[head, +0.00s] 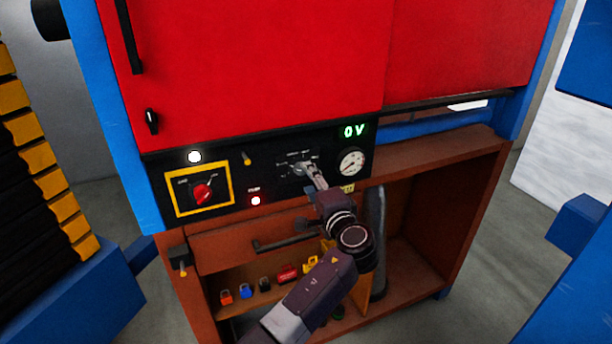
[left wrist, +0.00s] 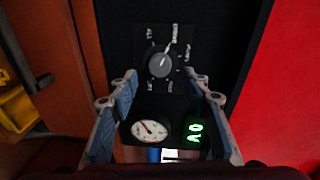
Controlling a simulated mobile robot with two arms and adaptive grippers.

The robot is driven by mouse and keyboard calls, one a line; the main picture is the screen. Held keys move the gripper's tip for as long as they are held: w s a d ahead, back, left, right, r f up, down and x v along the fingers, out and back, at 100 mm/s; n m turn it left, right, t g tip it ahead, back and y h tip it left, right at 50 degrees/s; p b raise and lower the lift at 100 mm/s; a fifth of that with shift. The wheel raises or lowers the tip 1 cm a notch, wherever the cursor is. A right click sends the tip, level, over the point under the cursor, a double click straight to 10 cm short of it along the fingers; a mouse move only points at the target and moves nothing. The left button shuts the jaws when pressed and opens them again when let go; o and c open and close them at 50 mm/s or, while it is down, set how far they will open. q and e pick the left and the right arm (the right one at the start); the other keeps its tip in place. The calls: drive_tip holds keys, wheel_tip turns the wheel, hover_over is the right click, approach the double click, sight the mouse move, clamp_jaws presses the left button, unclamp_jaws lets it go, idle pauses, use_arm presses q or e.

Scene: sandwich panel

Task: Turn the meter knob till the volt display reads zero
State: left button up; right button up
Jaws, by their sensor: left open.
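The volt display (head: 353,131) on the black panel reads 0 V in green; it also shows in the left wrist view (left wrist: 196,132). The meter knob (left wrist: 160,64) is a dark round knob with a pale pointer line and labels around it. In the head view it is mostly hidden behind my left gripper (head: 304,168). In the left wrist view my left gripper (left wrist: 165,92) is open, its two fingers apart at either side of the picture, with the knob ahead between and beyond the tips. Nothing is held. My right gripper is not in view.
A round gauge (head: 351,163) sits right of the knob. A red rotary switch (head: 203,194) in a yellow frame and a lit red lamp (head: 256,201) are to the left.

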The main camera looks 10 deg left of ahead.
use_arm(q)
drive_tip(key=shift+v, duration=1.45)
drive_tip(key=s+a+f+g+h+b, duration=0.1)
drive_tip(key=s+f+g, duration=0.15)
drive_tip(key=f, duration=1.05)
drive_tip(key=s+a+f+g+h+b, duration=0.15)
drive_tip(key=s+f, duration=0.25)
drive_tip(key=f, duration=0.9)
drive_tip(key=s+a+f+g+h+b, duration=0.1)
drive_tip(key=s+f+g+h, duration=0.15)
drive_tip(key=f, duration=1.05)
drive_tip(key=s+a+f+n+g+b, duration=0.1)
drive_tip(key=s+a+f+g, duration=0.15)
drive_tip(key=s+f, duration=1.1)
drive_tip(key=s+a+f+n+g+h+b, duration=0.1)
drive_tip(key=s+a+f+n, duration=0.2)
drive_tip(key=s+f, duration=0.5)
drive_tip(key=s+a+f+n+g+b, duration=0.1)
drive_tip(key=s+a+f, duration=0.3)
drive_tip(key=s, duration=1.6)
drive_tip(key=s+a+f+n+g+h+b, duration=0.1)
drive_tip(key=s+a+f+n+g+b, duration=0.1)
drive_tip(key=s+f, duration=1)
drive_tip(key=s+a+n+g, duration=0.1)
drive_tip(key=a+n, duration=0.1)
drive_tip(key=shift+s+a+f+n+h, duration=0.25)
drive_tip(key=shift+s+n+h, duration=0.05)
drive_tip(key=shift+s, duration=0.1)
